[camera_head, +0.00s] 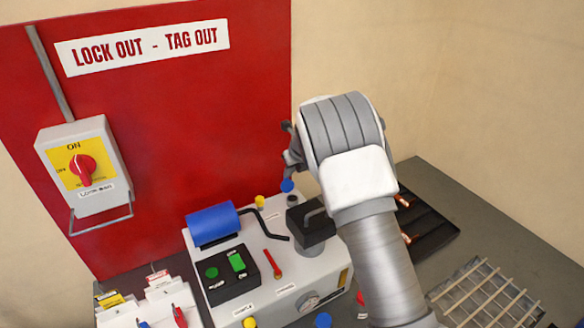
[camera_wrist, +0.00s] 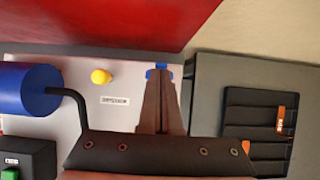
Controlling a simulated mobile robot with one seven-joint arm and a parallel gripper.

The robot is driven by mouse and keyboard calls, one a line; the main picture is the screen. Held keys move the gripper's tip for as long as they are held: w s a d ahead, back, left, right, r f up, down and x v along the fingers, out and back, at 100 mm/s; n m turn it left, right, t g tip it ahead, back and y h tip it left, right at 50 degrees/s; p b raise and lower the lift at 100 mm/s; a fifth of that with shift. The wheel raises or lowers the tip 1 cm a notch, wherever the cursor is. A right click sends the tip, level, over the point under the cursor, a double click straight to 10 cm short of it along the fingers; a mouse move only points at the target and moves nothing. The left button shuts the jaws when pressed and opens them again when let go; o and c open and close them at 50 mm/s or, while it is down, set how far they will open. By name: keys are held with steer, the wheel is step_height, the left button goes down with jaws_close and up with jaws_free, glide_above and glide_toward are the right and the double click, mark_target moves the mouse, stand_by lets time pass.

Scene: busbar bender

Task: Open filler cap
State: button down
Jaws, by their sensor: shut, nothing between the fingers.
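My gripper (camera_wrist: 161,78) is shut, its two fingers together and pointing at the machine's far edge. In the head view my gripper (camera_head: 290,150) is mostly hidden behind my wrist. A small round blue cap (camera_head: 287,186) on a dark neck stands at the back of the white machine, just below the fingers. In the wrist view the blue cap (camera_wrist: 151,73) shows only in bits on both sides of the fingertips, which cover its middle. I cannot tell whether they touch. A yellow cap (camera_head: 260,201) stands to its left. The labels are too small to read, so which is the filler cap is unclear.
A blue cylinder (camera_head: 212,224) with a bent black rod lies left on the machine (camera_head: 248,262). A black block (camera_head: 310,228) with a handle stands close to my arm. A lockout switch (camera_head: 84,168) hangs on the red panel. A black tray (camera_wrist: 258,125) lies right.

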steer(key=shift+w+a+r+p, duration=0.15)
steer(key=shift+w+a+p, duration=0.1)
steer(key=shift+w+p, duration=0.25)
steer(key=shift+w+a+r, duration=0.1)
steer(key=shift+a+r, duration=0.05)
steer(key=shift+a, duration=0.05)
stand_by(0.4)
steer(key=shift+s+d+f+b, duration=0.3)
steer(key=shift+s+d+f, duration=0.1)
steer(key=shift+s+f, duration=0.2)
